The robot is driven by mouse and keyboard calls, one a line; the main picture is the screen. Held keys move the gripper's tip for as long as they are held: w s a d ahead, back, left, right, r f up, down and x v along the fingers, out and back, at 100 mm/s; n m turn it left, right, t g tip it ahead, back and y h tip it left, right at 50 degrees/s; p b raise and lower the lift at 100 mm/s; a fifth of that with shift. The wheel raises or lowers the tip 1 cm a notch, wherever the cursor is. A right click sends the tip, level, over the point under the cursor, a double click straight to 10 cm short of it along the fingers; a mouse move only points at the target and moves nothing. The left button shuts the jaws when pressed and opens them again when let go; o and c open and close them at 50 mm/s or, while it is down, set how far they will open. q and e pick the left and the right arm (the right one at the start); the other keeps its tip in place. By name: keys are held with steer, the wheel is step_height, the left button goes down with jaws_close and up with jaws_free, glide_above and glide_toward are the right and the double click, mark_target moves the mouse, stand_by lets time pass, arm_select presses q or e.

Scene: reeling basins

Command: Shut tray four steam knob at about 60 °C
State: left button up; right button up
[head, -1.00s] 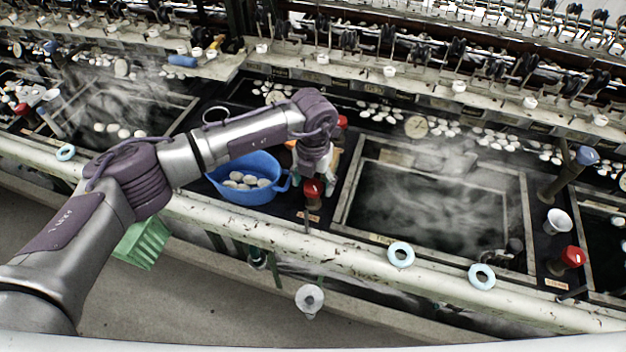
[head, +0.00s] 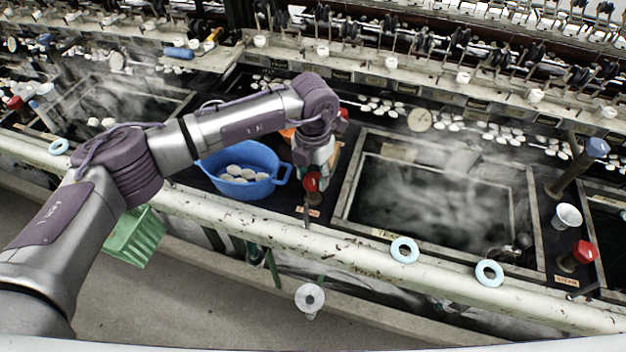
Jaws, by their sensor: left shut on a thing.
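My left arm comes in from the left, and its gripper (head: 313,170) points down at a red steam knob (head: 311,182) on the front ledge, left of the large steaming basin (head: 440,200). The gripper is shut on this knob; the wrist hides part of the fingers. A round dial (head: 420,119) stands at the back edge of the basin; its reading is too small to tell. Another red knob (head: 584,251) stands at the basin's right side, apart from the gripper. My right gripper is not in view.
A blue bowl (head: 240,186) with white cocoons stands left of the gripper. Pale blue rings (head: 404,250) lie on the front rail. A white cup (head: 566,217) and a blue-topped post (head: 597,147) stand at the right. A green basket (head: 136,236) hangs below the rail.

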mark_target(313, 178)
arm_select(q)
steer(key=m+b, duration=0.1)
steer(key=b, duration=0.1)
steer(key=m+b, duration=0.2)
steer(key=shift+f, duration=0.25)
steer(key=shift+r+m+b, duration=0.25)
steer(key=shift+m+b, duration=1.25)
steer(key=shift+b, duration=0.05)
steer(key=o, duration=1.1)
steer(key=shift+o, duration=0.2)
steer(key=shift+r, duration=0.15)
step_height(313, 178, up, 12)
